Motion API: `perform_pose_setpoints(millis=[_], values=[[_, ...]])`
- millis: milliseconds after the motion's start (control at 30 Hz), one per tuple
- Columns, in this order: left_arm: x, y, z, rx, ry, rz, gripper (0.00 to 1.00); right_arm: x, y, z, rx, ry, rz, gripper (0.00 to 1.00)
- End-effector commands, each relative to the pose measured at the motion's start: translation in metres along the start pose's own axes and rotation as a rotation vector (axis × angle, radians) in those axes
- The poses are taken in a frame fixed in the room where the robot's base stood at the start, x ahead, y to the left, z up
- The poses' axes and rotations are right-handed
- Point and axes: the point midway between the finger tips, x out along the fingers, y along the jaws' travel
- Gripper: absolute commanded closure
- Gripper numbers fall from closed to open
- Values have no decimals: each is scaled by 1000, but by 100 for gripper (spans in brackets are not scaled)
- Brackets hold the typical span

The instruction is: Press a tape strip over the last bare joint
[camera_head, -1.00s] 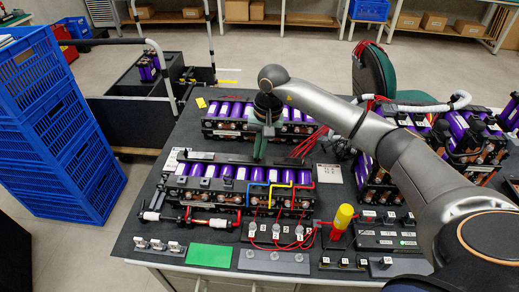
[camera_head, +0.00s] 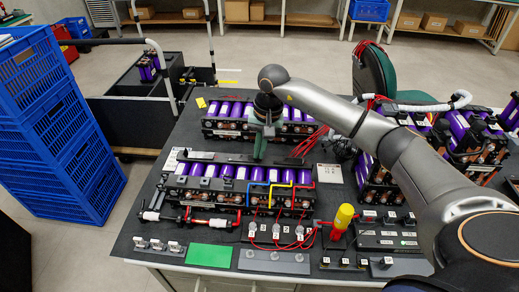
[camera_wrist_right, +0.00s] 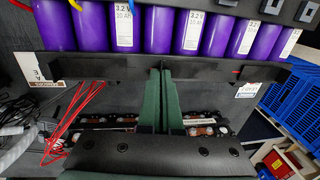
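The near battery rack (camera_head: 200,200) holds a row of purple cells, with blue, yellow and red bent pieces (camera_head: 281,184) on its right half. A black rail (camera_head: 225,158) runs along its far side. My right gripper (camera_head: 258,155) points down at the middle of this rail. In the right wrist view its green fingers (camera_wrist_right: 164,80) are together, with tips at the rail (camera_wrist_right: 100,66). No tape strip shows between them; any thin piece at the tips is hidden. I cannot make out a tape strip or the bare joint. My left gripper is not in view.
A far battery rack (camera_head: 222,110) stands behind the gripper, with red wires (camera_head: 308,143) at its right. A yellow-handled tool (camera_head: 342,217), a green pad (camera_head: 209,255) and small labelled parts line the front. More cells stand right, under my right arm.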

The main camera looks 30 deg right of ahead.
Motion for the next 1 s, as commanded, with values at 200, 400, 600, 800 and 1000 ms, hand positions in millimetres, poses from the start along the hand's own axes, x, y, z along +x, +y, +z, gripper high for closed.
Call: perform_pose_setpoints(millis=[200,400,600,800,1000], values=[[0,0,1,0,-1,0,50,3,2,1,0,-5,8,78],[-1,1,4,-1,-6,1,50,4,3,1,2,-6,12,64],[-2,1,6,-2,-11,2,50,4,5,1,3,-6,15,64],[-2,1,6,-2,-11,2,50,4,6,0,5,-6,17,64],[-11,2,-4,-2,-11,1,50,-8,4,0,5,-5,16,64]])
